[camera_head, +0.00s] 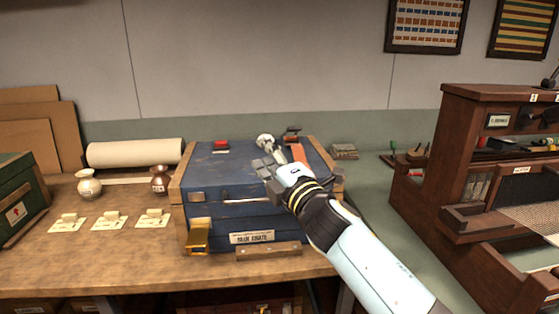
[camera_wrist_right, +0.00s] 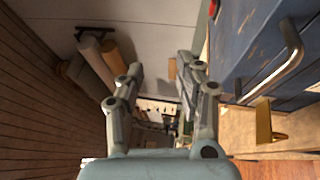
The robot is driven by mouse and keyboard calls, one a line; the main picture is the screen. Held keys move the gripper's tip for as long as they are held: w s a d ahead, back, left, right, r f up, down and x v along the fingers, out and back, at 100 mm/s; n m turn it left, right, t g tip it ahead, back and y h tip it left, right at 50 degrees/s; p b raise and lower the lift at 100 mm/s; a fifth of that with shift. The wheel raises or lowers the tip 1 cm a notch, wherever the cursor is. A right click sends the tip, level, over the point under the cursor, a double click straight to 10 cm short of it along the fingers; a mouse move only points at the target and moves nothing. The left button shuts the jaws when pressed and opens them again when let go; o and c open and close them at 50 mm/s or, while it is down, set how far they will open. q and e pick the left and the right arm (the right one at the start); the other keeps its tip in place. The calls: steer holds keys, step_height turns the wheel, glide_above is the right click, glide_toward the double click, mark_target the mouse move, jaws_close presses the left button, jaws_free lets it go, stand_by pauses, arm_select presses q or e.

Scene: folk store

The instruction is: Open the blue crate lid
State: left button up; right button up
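The blue crate (camera_head: 225,222) stands on the wooden table, with wooden corners and a label on its front. Its blue lid (camera_head: 215,172) lies flat and looks shut. A metal handle (camera_head: 245,201) runs along the front; the wrist view shows this handle (camera_wrist_right: 285,62) on the blue face. A brass latch (camera_head: 197,235) hangs at the front left and also shows in the wrist view (camera_wrist_right: 268,122). My right gripper (camera_head: 266,168) is over the lid's front part; its fingers (camera_wrist_right: 158,85) are apart with nothing between them, beside the handle. My left gripper is not in view.
A red item (camera_head: 221,145) and a pale round item (camera_head: 266,140) show on or behind the lid. A wooden strip (camera_head: 268,251) lies before the crate.

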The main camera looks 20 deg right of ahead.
steer(key=v, duration=0.2)
steer(key=r+p+v, duration=0.1)
steer(key=v, duration=0.2)
stand_by(0.4)
stand_by(0.4)
